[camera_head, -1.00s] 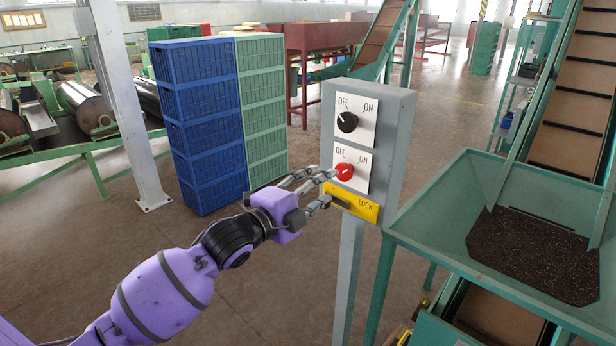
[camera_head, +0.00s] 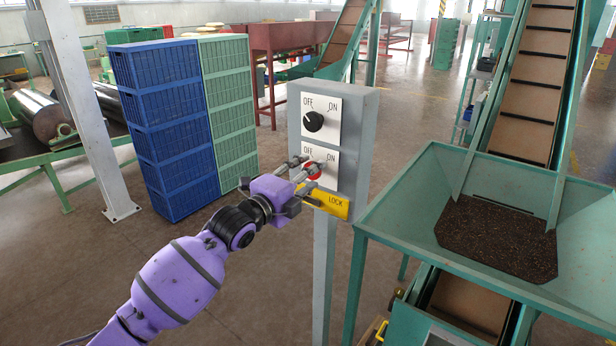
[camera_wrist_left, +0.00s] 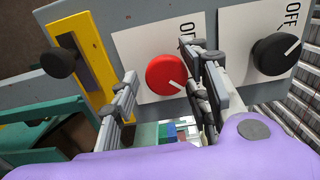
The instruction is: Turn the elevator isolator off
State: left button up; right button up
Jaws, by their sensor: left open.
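A grey control box (camera_head: 366,130) on a post carries a black knob (camera_head: 314,121) above a red knob (camera_head: 313,171), each on a white OFF/ON plate. The black knob's mark points to OFF. Below is a yellow LOCK plate (camera_head: 336,206) with a dark handle (camera_wrist_left: 58,62). My left gripper (camera_head: 307,176) is open at the red knob, one finger above and one below it. In the wrist view its fingers stand either side of the knob; contact is unclear. My right gripper is not in view.
A green hopper (camera_head: 400,215) with dark grains stands close to the right of the box, beside an inclined conveyor (camera_head: 522,95). Stacked blue crates (camera_head: 165,130) and green crates (camera_head: 230,100) stand behind left. Open floor lies between.

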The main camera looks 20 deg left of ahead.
pick_arm(q)
jog(key=shift+f, duration=0.1)
jog(key=c, duration=1)
